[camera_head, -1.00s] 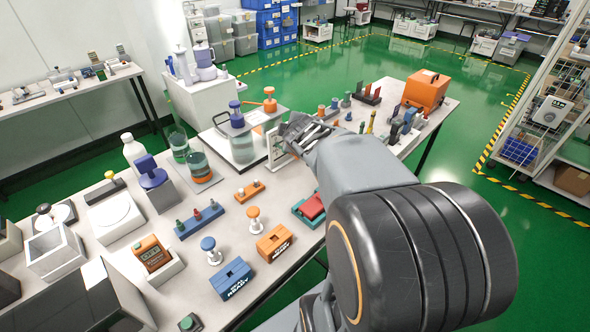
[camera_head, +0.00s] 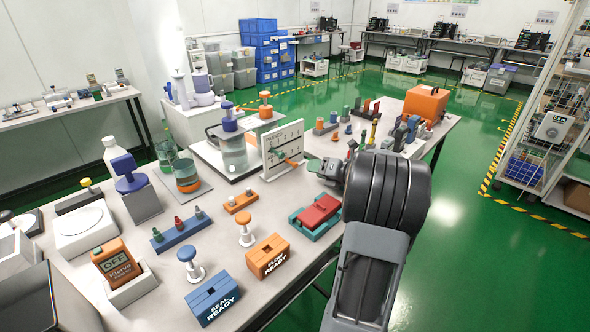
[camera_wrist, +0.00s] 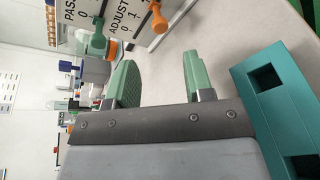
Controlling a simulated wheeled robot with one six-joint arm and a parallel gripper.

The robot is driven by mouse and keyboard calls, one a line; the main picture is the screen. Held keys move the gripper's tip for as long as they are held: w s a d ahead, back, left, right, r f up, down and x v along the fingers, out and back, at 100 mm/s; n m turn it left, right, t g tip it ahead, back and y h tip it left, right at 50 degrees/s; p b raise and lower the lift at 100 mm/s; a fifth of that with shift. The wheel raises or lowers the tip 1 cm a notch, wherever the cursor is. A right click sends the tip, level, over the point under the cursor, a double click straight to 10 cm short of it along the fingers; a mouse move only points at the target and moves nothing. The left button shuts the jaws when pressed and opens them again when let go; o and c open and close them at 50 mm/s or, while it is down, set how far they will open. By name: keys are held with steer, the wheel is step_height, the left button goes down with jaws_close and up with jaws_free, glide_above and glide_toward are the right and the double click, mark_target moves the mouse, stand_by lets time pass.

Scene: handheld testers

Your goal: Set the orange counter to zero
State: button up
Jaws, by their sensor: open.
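A white upright panel (camera_head: 280,140) with printed scales and two projecting levers stands on the table, right of the clear tank. Its orange lever (camera_head: 291,161) points toward my gripper and is partly close to it in the head view. In the wrist view the panel (camera_wrist: 82,10) shows columns marked "PASS" and "ADJUST", with a green lever (camera_wrist: 97,42) and the orange lever (camera_wrist: 158,18). My gripper (camera_wrist: 160,78) is open and empty, its green fingers apart from both levers. In the head view my gripper (camera_head: 316,166) is just right of the panel.
A red block in a teal tray (camera_head: 315,217) lies in front of the panel; the teal tray's edge shows close beside my gripper in the wrist view (camera_wrist: 285,95). Small pegs and an orange box (camera_head: 425,103) stand behind right. Orange and blue "READY" boxes (camera_head: 268,256) are nearer.

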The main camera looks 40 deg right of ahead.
mark_target(296, 166)
steer(key=b+x, duration=0.1)
steer(key=x, duration=0.8)
steer(key=shift+w+f, duration=0.1)
steer(key=shift+w, duration=0.1)
jaws_close()
